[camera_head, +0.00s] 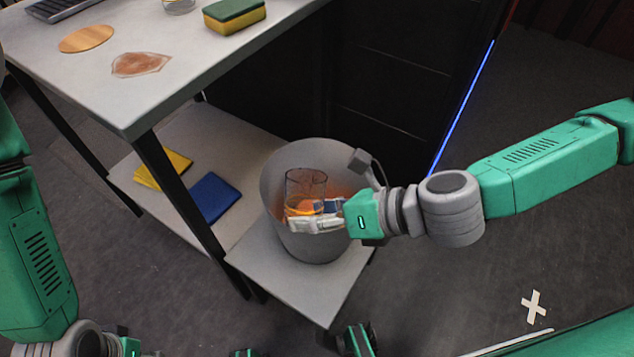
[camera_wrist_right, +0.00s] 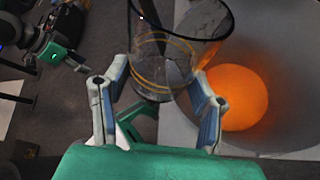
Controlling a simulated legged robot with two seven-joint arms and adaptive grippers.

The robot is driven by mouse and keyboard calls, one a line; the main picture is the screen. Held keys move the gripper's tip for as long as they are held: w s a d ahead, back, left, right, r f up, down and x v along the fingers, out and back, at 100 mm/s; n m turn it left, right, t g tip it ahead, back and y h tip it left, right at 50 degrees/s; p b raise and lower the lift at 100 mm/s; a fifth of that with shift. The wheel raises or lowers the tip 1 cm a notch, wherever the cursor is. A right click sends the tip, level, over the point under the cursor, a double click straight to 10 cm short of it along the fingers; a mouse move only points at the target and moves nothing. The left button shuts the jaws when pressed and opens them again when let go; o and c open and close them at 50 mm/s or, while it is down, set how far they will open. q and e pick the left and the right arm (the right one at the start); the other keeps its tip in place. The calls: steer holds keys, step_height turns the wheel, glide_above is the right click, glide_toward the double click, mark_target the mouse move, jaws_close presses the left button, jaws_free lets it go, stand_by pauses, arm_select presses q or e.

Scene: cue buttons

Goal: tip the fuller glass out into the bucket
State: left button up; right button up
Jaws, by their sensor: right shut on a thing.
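My right gripper (camera_head: 325,212) is shut on a clear glass (camera_head: 305,187), held over and partly inside the mouth of the grey bucket (camera_head: 312,248). In the right wrist view the glass (camera_wrist_right: 165,60) stands between the two fingers (camera_wrist_right: 160,100). It looks clear, with yellow rings around it and no liquid that I can make out.
The table (camera_head: 110,100) holds a yellow-green sponge (camera_head: 234,14), a round wooden coaster (camera_head: 87,38) and a brown stain (camera_head: 140,64). Yellow (camera_head: 162,169) and blue (camera_head: 214,196) cloths lie on the lower shelf. A dark cabinet (camera_head: 385,90) stands behind the bucket.

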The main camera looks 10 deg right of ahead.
steer(key=shift+s+a+f+n+t+b, duration=0.3)
steer(key=shift+s+f+n+t+b, duration=0.25)
steer(key=shift+b, duration=0.35)
steer(key=shift+s+a+r+n+p, duration=0.1)
steer(key=shift+s+r+n+p, duration=0.1)
steer(key=shift+n+p, duration=0.15)
steer(key=shift+s+r+n+t+h+p, duration=0.1)
steer(key=shift+r+n+t+h+p, duration=0.2)
steer(key=shift+t+p, duration=0.15)
steer(key=shift+s+a, duration=0.1)
steer(key=shift+s, duration=0.05)
steer(key=shift+s+a+f+n+t+b, duration=0.1)
steer(key=shift+s+f+n+t+b, duration=0.15)
steer(key=shift+f+n+t, duration=0.4)
steer(key=shift+r, duration=0.1)
